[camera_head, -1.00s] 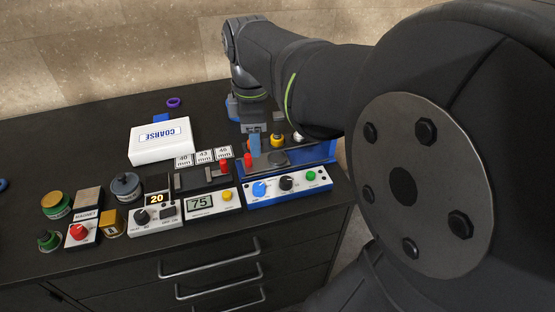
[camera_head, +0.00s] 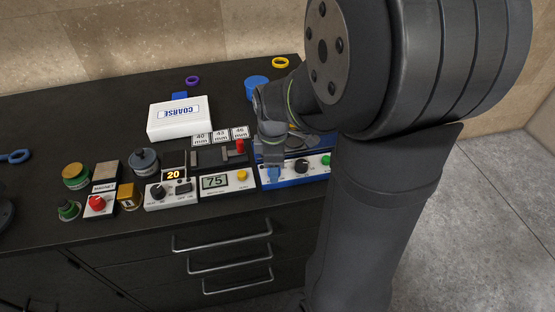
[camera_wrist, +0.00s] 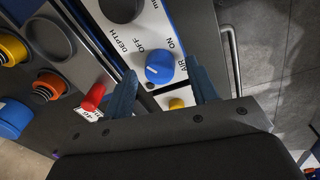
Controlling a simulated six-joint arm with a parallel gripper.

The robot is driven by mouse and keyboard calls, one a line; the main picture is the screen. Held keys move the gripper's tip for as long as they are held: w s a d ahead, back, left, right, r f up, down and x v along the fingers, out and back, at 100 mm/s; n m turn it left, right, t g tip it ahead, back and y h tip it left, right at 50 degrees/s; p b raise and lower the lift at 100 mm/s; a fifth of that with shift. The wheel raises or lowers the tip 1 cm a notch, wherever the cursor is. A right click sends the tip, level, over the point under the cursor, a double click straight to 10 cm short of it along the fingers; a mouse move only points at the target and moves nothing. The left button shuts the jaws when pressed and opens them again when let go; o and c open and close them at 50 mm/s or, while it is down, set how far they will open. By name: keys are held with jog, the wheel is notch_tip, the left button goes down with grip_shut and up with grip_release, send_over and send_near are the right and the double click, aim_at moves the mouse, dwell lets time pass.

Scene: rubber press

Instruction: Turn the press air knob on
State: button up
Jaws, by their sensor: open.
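The press air knob (camera_wrist: 159,69) is a round blue knob on a white panel in the wrist view, next to the words AIR, OFF and ON. Its white mark lies on its left side, nearer OFF than ON. My gripper (camera_wrist: 163,80) is open, its two blue fingers on either side of the knob with a visible gap at each. I cannot tell how far the tips are above the panel. In the head view my gripper (camera_head: 272,168) is over the left end of the blue press panel (camera_head: 297,181) and largely covers the knob.
A black knob (camera_head: 302,166) and a green button (camera_head: 327,160) sit right of the air knob. A unit showing 75 (camera_head: 215,182) with a yellow button (camera_head: 242,175) stands close on the left. A red knob (camera_wrist: 93,97) is near my left finger.

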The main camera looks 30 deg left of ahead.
jog(key=shift+f, duration=0.25)
jog(key=shift+c, duration=0.2)
jog(key=c, duration=0.9)
jog(key=shift+c, duration=0.2)
